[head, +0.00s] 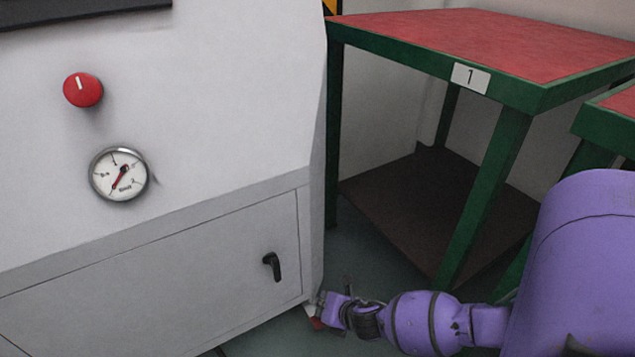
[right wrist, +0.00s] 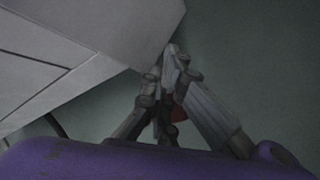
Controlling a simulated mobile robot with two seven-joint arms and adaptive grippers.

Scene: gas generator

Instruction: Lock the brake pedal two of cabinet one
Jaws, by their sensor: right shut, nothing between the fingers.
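The cabinet (head: 240,215) is a pale grey-white housing that fills the left of the head view. A small red part (head: 316,323), which looks like a brake pedal, sits low at its bottom right corner near the floor. In the right wrist view a bit of the red part (right wrist: 179,112) shows behind my fingers, mostly hidden. My right gripper (head: 320,306) is down at that corner, beside or over the red part; I cannot tell whether they touch. In the right wrist view the right gripper (right wrist: 172,52) has its fingertips together, with nothing between them. My left gripper is out of view.
The cabinet has a red knob (head: 83,90), a pressure gauge (head: 119,174) and a black door handle (head: 271,266). A green-framed table (head: 500,50) with a red top, labelled 1, stands to the right. Another table edge (head: 612,118) is at the far right. Some floor (head: 375,270) is clear between them.

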